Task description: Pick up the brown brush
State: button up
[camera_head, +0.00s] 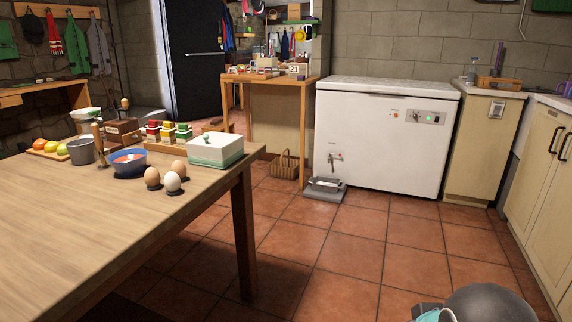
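I cannot pick out a brown brush for certain. An upright brown, wooden-looking object (99,138) stands on the wooden table (70,208) at the left, between a grey pot (79,152) and a blue bowl (128,162). It may be the brush, but it is too small to tell. My gripper is not clearly in view. A dark grey rounded part with teal at the bottom right is likely part of my arm.
Several eggs (173,182) and a white-and-green box (215,149) sit near the table's right end. A white chest freezer (365,130) stands at the back. A basket (285,165) and a grey tray (325,190) are on the floor. The tiled floor between is clear.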

aim_at(217, 122)
jog(key=i, duration=4.35)
jog(key=u, duration=2.6)
jog(key=i, duration=1.35)
jog(key=z, duration=1.65)
jog(key=i, duration=0.2)
jog(key=u, duration=0.25)
